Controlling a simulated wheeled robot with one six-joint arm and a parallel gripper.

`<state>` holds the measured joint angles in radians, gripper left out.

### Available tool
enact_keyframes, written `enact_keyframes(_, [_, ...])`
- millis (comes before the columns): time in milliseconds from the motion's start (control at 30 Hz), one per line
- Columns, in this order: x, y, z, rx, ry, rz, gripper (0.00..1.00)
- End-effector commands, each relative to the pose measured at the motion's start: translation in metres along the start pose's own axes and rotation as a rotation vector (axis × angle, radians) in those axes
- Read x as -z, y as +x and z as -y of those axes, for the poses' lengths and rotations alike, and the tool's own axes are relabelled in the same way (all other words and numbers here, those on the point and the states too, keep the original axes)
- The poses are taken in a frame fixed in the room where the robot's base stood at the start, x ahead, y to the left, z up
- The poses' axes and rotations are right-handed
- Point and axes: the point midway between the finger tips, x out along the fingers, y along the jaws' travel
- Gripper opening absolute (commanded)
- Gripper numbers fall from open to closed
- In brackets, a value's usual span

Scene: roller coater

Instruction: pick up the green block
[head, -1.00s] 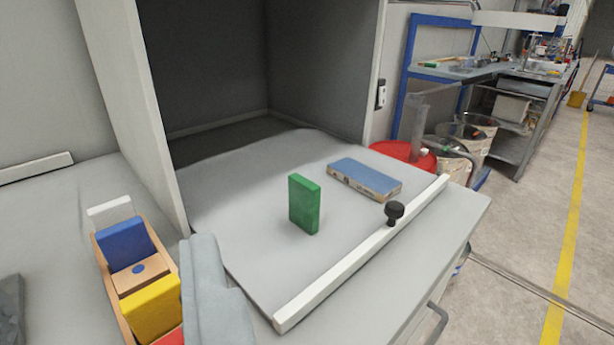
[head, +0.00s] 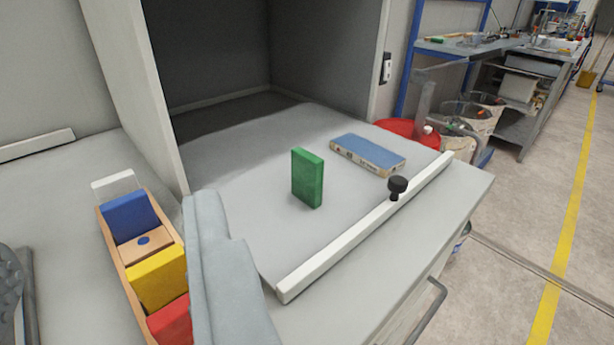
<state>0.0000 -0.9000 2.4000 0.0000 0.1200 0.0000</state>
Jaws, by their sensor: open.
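The green block (head: 307,178) stands upright on its narrow end on the grey board (head: 240,185), apart from other things. It is fully visible. My gripper (head: 108,222) shows at the lower left. Its light grey finger rises from the bottom edge, and a dark textured finger is partly cut off at the left edge. It is open, with no object held between the fingers, and is left of and nearer than the green block.
A blue-topped flat block (head: 368,154) lies right of the green block. A white rail (head: 340,247) with a black knob (head: 397,186) edges the board. A wooden box (head: 120,268) holds several coloured blocks. Grey cabinet walls (head: 130,85) stand left and behind.

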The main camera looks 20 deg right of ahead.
Motion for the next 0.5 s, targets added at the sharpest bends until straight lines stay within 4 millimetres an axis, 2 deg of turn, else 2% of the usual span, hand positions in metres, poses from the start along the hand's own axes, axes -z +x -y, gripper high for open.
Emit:
enact_keyframes(333, [0.0,0.0,0.0,0.0,0.0,0.0,0.46])
enact_keyframes(467, [0.0012,0.0024,-0.0007,-0.002,0.006,0.01,0.69])
enact_keyframes(500, [0.0023,0.0053,-0.0014,-0.005,0.013,0.022,0.71])
